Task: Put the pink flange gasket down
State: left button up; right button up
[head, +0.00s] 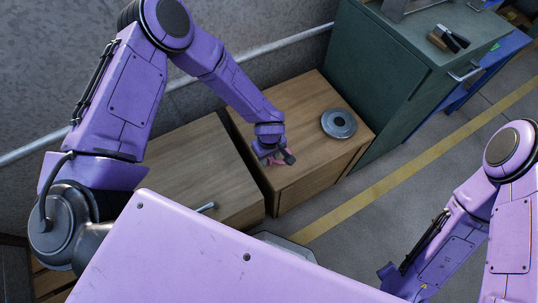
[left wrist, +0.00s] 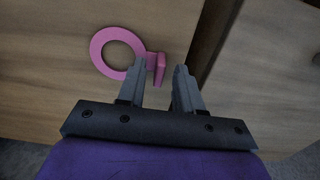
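The pink flange gasket (head: 284,161) is partly hidden by my left gripper (head: 275,157) in the head view, over the top of the right-hand wooden cabinet. In the left wrist view the gasket (left wrist: 97,49) is a flat pink ring with an upright tab at its right side. It appears to lie on the wood. The fingers of my left gripper (left wrist: 165,66) are apart. The tab is at the fingertips by the left finger, with a gap to the right finger. My right gripper is not clearly visible; only the right arm shows at lower right.
A grey round flange (head: 338,124) lies on the same wooden cabinet (head: 310,170), right of the gripper. A second wooden cabinet (head: 185,165) stands to the left across a narrow gap. A green cabinet (head: 385,85) rises behind at right. A rail runs along the wall.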

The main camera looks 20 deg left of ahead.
pick_arm(q)
notch_tip(320, 180, up, 12)
jog(key=p, duration=0.2)
